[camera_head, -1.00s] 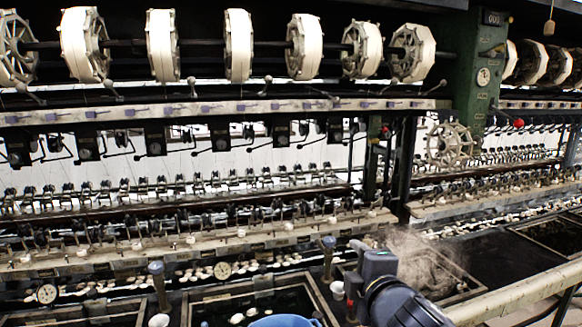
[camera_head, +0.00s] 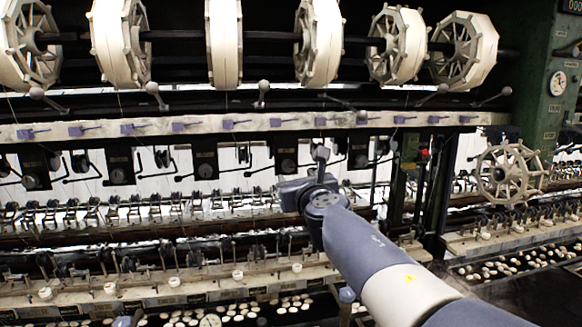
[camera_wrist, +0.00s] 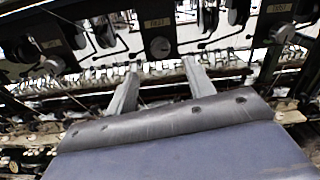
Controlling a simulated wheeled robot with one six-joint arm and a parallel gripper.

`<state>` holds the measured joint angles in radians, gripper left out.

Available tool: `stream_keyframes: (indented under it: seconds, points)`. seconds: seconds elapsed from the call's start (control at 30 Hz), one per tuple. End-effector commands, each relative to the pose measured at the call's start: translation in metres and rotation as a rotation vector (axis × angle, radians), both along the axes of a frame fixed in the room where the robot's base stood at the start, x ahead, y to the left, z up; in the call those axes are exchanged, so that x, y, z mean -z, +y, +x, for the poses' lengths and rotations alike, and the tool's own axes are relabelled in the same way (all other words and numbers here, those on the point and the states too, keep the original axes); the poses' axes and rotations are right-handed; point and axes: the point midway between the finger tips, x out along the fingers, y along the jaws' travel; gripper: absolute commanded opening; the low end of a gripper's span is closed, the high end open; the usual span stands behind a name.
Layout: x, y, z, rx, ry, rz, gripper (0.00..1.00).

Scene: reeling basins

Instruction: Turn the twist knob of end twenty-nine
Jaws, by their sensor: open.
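A row of black boxes, each with a round grey twist knob, hangs under the long rail. In the wrist view one knob (camera_wrist: 160,47) sits on a box just beyond and between my fingertips, with a pale label (camera_wrist: 158,22) above it. The label is too blurred to read, so I cannot tell which knob is end twenty-nine. My gripper (camera_wrist: 160,64) is open and empty, its two grey fingers apart, and appears short of the box. In the head view my gripper (camera_head: 320,156) is raised before the row, partly covering the boxes behind it.
Large white reels (camera_head: 225,45) hang on a shaft above the rail (camera_head: 250,123). Other knobs stand left (camera_wrist: 54,45) and right (camera_wrist: 281,33) in the wrist view. Several thin guides line the lower bench. A green post (camera_head: 556,90) and a spoked wheel (camera_head: 508,174) stand right.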

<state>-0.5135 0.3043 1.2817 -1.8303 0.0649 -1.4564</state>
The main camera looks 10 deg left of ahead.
Motion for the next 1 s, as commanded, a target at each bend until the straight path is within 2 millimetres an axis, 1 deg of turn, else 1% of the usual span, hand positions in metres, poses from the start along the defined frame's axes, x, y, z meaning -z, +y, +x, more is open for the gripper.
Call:
stream_keyframes:
  seconds: [0.03, 0.3, 0.5, 0.7, 1.0]
  points:
    - [0.0, 0.004, 0.009, 0.0, 0.003, -0.001, 0.51]
    - [-0.001, 0.022, 0.047, 0.0, 0.004, 0.001, 0.51]
    - [-0.001, 0.032, 0.067, 0.001, 0.003, 0.002, 0.51]
    - [0.0, 0.036, 0.076, 0.001, 0.002, 0.002, 0.51]
    - [0.001, 0.036, 0.076, 0.001, 0.003, 0.003, 0.5]
